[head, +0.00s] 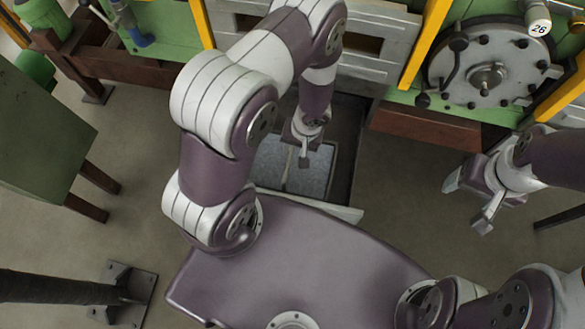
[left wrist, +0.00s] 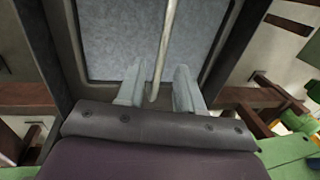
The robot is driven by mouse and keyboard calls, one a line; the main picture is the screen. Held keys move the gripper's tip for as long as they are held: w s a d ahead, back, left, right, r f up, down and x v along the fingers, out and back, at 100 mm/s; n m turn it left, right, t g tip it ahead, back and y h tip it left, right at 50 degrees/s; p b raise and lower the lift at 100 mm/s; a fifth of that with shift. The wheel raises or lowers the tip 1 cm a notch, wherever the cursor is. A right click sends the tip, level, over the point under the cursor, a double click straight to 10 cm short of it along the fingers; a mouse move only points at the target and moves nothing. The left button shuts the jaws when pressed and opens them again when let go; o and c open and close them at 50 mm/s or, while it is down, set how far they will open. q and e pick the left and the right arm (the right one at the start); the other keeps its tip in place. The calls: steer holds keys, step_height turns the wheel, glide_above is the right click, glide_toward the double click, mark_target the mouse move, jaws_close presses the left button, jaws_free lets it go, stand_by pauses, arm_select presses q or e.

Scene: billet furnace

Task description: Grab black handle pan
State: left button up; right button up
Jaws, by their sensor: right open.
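A dark-rimmed pan or tray (head: 318,191) with a pale grey-blue inside sits below the furnace front, and its dark rim also shows in the left wrist view (left wrist: 212,72). A thin pale rod (head: 287,180) runs along its middle; in the left wrist view the rod (left wrist: 167,30) passes between my left fingers. No black handle can be clearly made out. My left gripper (head: 304,155) is over the pan; in the left wrist view its fingers (left wrist: 158,80) stand apart, with gaps beside the rod. My right gripper (head: 477,205) is open and empty above the floor at right.
The grey furnace front (head: 375,40) with yellow posts is behind the pan. A round bolted plate (head: 490,90) is at upper right. A green box on legs (head: 40,135) stands at left, and a black post foot (head: 125,290) at lower left. Floor between is clear.

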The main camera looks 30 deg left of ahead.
mark_target(291, 154)
arm_select(q)
steer(key=f, duration=0.2)
steer(key=a+f, duration=0.1)
steer(key=f, duration=0.3)
steer(key=shift+a+f, duration=0.15)
steer(key=shift+a, duration=0.1)
jaws_close()
stand_by(1.0)
